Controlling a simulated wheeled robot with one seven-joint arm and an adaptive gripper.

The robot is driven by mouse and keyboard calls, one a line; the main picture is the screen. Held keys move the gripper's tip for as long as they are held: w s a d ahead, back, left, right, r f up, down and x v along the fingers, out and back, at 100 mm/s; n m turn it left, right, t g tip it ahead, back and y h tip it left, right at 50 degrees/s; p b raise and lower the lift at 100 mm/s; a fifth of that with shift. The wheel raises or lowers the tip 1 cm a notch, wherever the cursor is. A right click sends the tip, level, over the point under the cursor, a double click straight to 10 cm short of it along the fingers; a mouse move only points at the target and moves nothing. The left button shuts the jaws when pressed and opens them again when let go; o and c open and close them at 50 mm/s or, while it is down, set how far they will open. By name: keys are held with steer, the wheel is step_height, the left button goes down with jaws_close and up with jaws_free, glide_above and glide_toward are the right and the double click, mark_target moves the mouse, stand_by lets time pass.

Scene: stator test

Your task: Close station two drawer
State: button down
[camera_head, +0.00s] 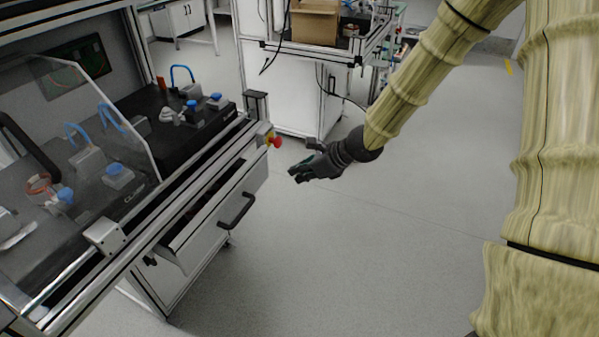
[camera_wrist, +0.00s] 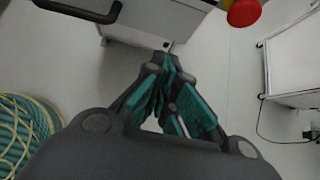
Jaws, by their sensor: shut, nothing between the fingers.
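The drawer (camera_head: 222,222) under the station at the left is pulled partly out, with its dark inside showing along the top. Its black handle (camera_head: 236,211) is on the front face. The handle and a corner of the drawer front also show at the top left of the wrist view (camera_wrist: 85,8). My gripper (camera_head: 295,174) is to the right of the drawer front, apart from it, in free air. In the wrist view its green-padded fingers (camera_wrist: 168,62) are together and empty. I cannot read a station number.
A red emergency knob (camera_head: 276,142) on a yellow base sits at the station's corner, near my gripper. A clear panel (camera_head: 105,115) and blue-hosed fixtures stand on the bench. A white cabinet (camera_head: 300,95) with a cardboard box (camera_head: 314,22) stands behind. The floor to the right is clear.

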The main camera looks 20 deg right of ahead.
glide_toward(261, 182)
step_height(261, 182, down, 3)
steer(key=shift+w+a, duration=1.15)
steer(key=shift+w, duration=0.1)
